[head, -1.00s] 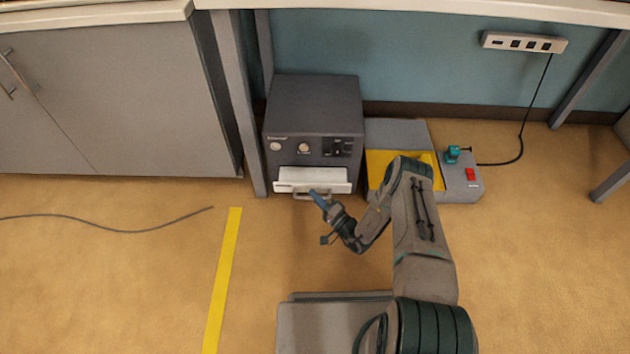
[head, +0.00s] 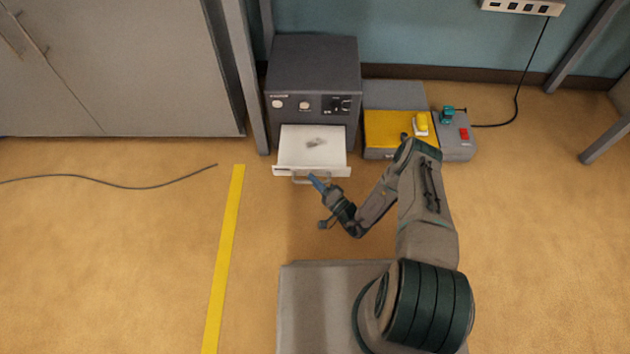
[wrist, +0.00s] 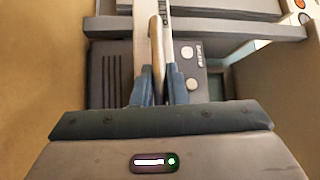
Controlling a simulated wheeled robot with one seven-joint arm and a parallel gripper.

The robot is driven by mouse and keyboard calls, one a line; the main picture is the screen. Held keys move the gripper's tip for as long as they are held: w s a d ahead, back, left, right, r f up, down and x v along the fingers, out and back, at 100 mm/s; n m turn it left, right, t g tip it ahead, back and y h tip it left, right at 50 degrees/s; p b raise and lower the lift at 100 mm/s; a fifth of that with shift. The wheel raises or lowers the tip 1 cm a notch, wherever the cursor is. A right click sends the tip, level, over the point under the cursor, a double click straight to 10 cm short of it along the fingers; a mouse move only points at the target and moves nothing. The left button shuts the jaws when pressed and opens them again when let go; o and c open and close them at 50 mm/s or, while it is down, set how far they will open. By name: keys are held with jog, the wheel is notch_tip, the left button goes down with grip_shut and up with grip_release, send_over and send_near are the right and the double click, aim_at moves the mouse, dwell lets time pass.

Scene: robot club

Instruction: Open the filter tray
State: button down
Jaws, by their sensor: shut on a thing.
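The filter tray (head: 300,150) is a white drawer at the front of a dark grey machine (head: 312,75). It stands pulled well out, and a small grey patch shows on its floor. A pale bar handle (head: 297,179) is on its front. My gripper (head: 314,180) is at the handle, with its blue fingers closed on it. In the wrist view my gripper (wrist: 155,85) has its two blue fingers on either side of the handle (wrist: 155,42). The tray's inside is not clear in the wrist view.
A yellow-topped grey unit (head: 385,130) stands right of the machine. A grey box (head: 455,140) with a red switch is beside it. A cable (head: 120,184) and yellow tape (head: 226,260) lie on the floor at left. A table leg (head: 248,75) stands close left of the machine.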

jog(key=c, duration=1.5)
grip_release()
jog(key=shift+w+d, duration=0.1)
jog(key=shift+o, duration=0.2)
jog(key=p+v, duration=0.3)
jog(key=v, duration=1)
jog(key=shift+s+d+p, duration=0.15)
jog(key=shift+s+p, duration=0.15)
jog(key=shift+s, duration=0.1)
